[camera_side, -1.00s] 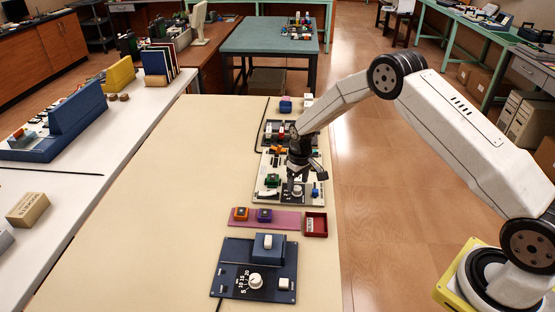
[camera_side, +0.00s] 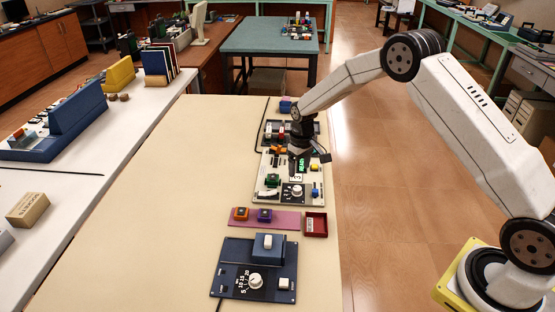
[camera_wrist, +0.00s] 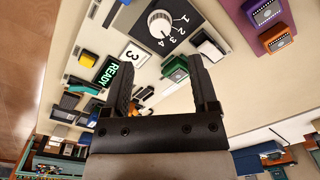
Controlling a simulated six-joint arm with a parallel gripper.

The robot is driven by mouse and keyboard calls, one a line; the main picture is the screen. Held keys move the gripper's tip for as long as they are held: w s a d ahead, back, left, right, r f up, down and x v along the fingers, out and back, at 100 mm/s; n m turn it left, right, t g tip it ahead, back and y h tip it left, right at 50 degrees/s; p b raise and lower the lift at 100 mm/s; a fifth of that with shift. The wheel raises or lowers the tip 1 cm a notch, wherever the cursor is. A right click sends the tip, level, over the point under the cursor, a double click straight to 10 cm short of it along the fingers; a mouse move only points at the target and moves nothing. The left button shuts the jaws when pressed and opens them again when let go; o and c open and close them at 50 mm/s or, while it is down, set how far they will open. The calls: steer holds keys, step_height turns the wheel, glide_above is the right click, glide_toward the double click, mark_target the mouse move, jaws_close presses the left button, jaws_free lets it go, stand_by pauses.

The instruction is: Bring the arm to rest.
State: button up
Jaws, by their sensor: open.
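My gripper (camera_side: 300,158) hangs above the far part of a pale control panel (camera_side: 266,194) on the long table. It is clear of the dial. In the wrist view, my gripper's two fingers (camera_wrist: 153,66) are spread apart with nothing between them. The panel's round white dial (camera_wrist: 160,24) is marked 1 to 4; it also shows in the side view (camera_side: 297,190). Beside it are a white card with a 3 (camera_wrist: 134,54) and a lit green READY display (camera_wrist: 117,73). A green part (camera_wrist: 175,68) and a yellow button (camera_wrist: 87,59) are also on the panel.
A pink strip (camera_side: 284,219) with an orange and a purple block, a red tray (camera_side: 316,224) and a dark blue panel with a dial (camera_side: 230,264) lie nearer. Another dark unit stands behind the pale panel. The table's left side is clear.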

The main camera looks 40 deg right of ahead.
steer(key=shift+s+a+r, duration=0.15)
steer(key=shift+s+r, duration=0.2)
steer(key=shift+r, duration=0.2)
steer(key=s+a+r+t, duration=0.1)
steer(key=s+r, duration=0.4)
steer(key=s, duration=0.7)
steer(key=s+a+r+t, duration=0.1)
steer(key=s+a+r, duration=0.3)
steer(key=s, duration=0.8)
steer(key=shift+s+a+r+m+t, duration=0.15)
steer(key=shift+s+r+m+t, duration=0.15)
steer(key=shift+s+r, duration=0.15)
